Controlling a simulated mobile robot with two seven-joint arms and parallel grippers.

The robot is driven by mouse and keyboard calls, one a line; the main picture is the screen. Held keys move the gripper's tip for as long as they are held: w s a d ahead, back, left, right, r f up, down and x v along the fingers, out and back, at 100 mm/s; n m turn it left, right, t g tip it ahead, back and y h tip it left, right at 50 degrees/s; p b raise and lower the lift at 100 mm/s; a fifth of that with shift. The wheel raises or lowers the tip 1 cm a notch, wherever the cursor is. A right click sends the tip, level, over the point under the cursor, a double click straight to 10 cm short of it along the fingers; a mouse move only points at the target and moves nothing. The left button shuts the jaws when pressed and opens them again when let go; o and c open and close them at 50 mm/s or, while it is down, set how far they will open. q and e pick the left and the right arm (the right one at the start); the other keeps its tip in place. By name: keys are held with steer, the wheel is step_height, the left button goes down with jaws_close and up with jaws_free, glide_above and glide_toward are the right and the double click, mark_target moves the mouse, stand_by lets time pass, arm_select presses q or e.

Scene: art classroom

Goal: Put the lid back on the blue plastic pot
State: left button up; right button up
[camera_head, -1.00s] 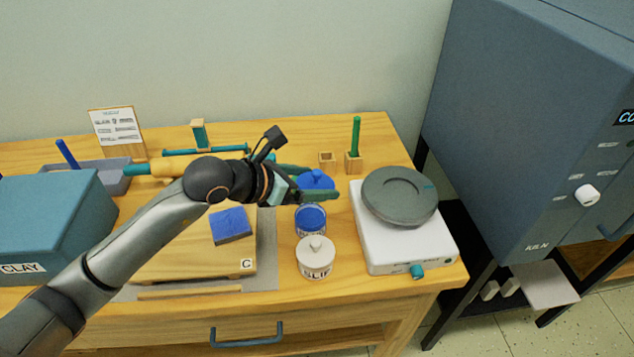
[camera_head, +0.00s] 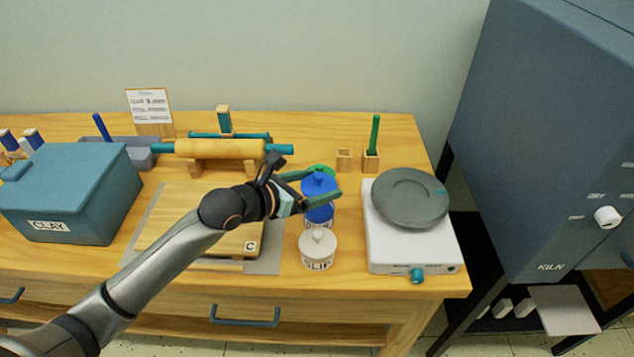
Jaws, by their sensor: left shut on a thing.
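The blue lid (camera_head: 319,184), with a small knob on top, is between the green fingers of my left gripper (camera_head: 315,187). The gripper is shut on it. The blue plastic pot (camera_head: 319,216) shows just below the lid and the nearer finger, which hide its top. The lid is over the back part of the pot as seen from here; I cannot tell whether they touch. My right gripper is not in view.
A white-lidded slip jar (camera_head: 317,250) stands close in front of the pot. A white scale-like device with a grey round top (camera_head: 410,198) is to the right. A green round thing (camera_head: 321,170) is behind the lid. Wooden holders (camera_head: 343,160) stand further back.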

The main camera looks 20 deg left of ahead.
mark_target(316, 213)
arm_select(q)
step_height(316, 213, down, 4)
steer(key=shift+r+b, duration=0.1)
steer(key=shift+b, duration=1.15)
steer(key=shift+f+b, duration=0.65)
steer(key=shift+f, duration=0.1)
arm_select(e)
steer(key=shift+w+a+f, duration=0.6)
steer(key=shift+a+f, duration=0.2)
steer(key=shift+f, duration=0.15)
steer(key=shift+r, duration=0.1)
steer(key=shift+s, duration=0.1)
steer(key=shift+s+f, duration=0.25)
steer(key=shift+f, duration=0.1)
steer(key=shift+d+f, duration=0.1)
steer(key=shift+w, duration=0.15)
arm_select(q)
steer(key=shift+f, duration=0.2)
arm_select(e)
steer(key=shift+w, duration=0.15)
